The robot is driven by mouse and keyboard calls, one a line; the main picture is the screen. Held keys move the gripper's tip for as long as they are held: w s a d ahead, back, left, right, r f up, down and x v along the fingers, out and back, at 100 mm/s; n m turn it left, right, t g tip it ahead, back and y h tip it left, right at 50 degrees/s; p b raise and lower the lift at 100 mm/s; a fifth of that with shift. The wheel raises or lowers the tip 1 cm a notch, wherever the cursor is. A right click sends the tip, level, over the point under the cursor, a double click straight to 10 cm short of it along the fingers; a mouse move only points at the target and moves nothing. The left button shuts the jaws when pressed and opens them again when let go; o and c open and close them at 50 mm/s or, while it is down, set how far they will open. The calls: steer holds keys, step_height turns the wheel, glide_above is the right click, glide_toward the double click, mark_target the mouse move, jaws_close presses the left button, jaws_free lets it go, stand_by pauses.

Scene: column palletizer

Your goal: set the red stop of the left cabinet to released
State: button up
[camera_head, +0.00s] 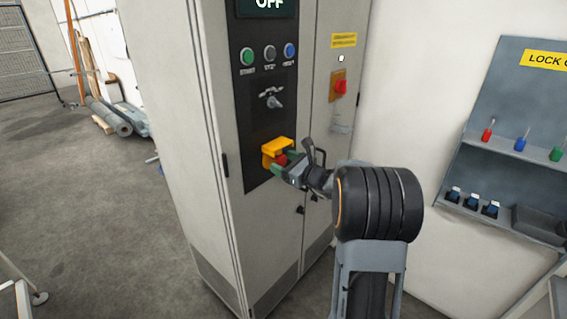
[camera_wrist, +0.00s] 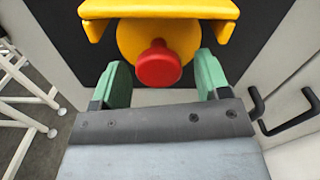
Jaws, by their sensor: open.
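The left cabinet (camera_head: 180,100) stands in the middle of the body camera view, with a dark control panel (camera_head: 262,105). Its red stop (camera_head: 280,159) sits low on that panel under a yellow shroud (camera_head: 278,146). In the wrist view the red stop (camera_wrist: 159,64) is a round mushroom head on a yellow base, below the yellow shroud (camera_wrist: 160,9). My gripper (camera_head: 284,165) is at the stop; in the wrist view its green fingers (camera_wrist: 162,78) are open, one on each side of the red head, with gaps visible. Whether the head is pressed or released, I cannot tell.
Above the stop are a selector switch (camera_head: 273,98), three buttons (camera_head: 269,54) and a display reading OFF (camera_head: 268,4). A red switch (camera_head: 341,87) is on the neighbouring door. A lockout board (camera_head: 500,120) hangs at right. Dark handles (camera_wrist: 290,112) show at right in the wrist view.

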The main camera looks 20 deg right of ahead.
steer(key=b+v, duration=0.1)
steer(key=v, duration=1.2)
steer(key=shift+s+b, duration=0.15)
steer(key=shift+b, duration=0.2)
steer(key=s+a+f+n+g+h, duration=0.2)
steer(key=s+a+f+n+g, duration=0.9)
steer(key=n, duration=0.4)
steer(key=s+a+r+n+g+h+p, duration=0.1)
steer(key=s+a+r+n+h+p, duration=0.2)
steer(key=n, duration=1.1)
steer(key=s+a+r+h, duration=0.2)
steer(key=a, duration=0.2)
steer(key=shift+a+r+g+h, duration=0.25)
steer(key=shift+a+g+h, duration=0.05)
steer(key=shift+a+g, duration=0.1)
steer(key=shift+s, duration=0.1)
steer(key=shift+c, duration=0.2)
